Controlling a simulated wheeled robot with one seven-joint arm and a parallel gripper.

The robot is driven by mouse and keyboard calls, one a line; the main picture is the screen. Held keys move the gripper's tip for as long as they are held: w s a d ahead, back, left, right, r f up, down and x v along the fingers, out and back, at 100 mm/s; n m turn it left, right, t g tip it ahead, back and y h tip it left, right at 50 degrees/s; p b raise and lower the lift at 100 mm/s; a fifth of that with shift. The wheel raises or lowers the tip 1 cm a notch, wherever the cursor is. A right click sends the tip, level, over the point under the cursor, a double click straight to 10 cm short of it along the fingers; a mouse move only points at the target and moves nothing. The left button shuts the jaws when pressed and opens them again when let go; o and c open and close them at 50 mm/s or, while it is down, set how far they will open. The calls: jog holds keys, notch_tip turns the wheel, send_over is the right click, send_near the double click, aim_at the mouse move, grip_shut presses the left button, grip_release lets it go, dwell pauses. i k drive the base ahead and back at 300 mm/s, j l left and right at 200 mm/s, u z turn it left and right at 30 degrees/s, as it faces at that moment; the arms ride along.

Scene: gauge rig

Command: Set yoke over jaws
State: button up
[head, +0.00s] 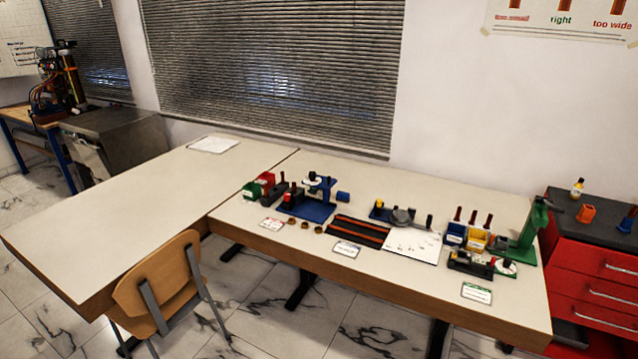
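I see the rig on the long table (375,275), at a distance. I cannot tell for sure which pieces are the yoke and the jaws. A blue base (308,210) carries dark blocks and a blue upright with a white round part. To its right, a dark blue fixture with a yellow-topped piece (380,206) stands beside a grey round part (402,216). Near the front right, a low black fixture (469,263) lies beside a white disc (506,267) and a tall green stand (530,232). My gripper is not in view.
Green and red bins stand at the table's left, blue (455,234) and yellow (476,240) bins at right. A striped black mat (357,231) and white sheet (412,246) lie mid-table. A chair (160,285) stands front left; a red cabinet (595,275) stands right.

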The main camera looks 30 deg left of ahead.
aim_at(325, 183)
jog(key=i+j, duration=0.25)
jog(key=j, duration=0.15)
jog(key=i+j, duration=0.2)
jog(key=j, duration=0.25)
jog(key=i+j, duration=0.25)
jog(key=j, duration=0.15)
jog(key=i+j, duration=0.25)
jog(key=j, duration=0.15)
jog(key=i+j, duration=0.25)
jog(key=j, duration=0.2)
jog(key=i+j, duration=0.2)
jog(key=j, duration=0.2)
jog(key=i+j, duration=0.25)
jog(key=j, duration=0.15)
jog(key=i+j, duration=0.25)
jog(key=j, duration=0.2)
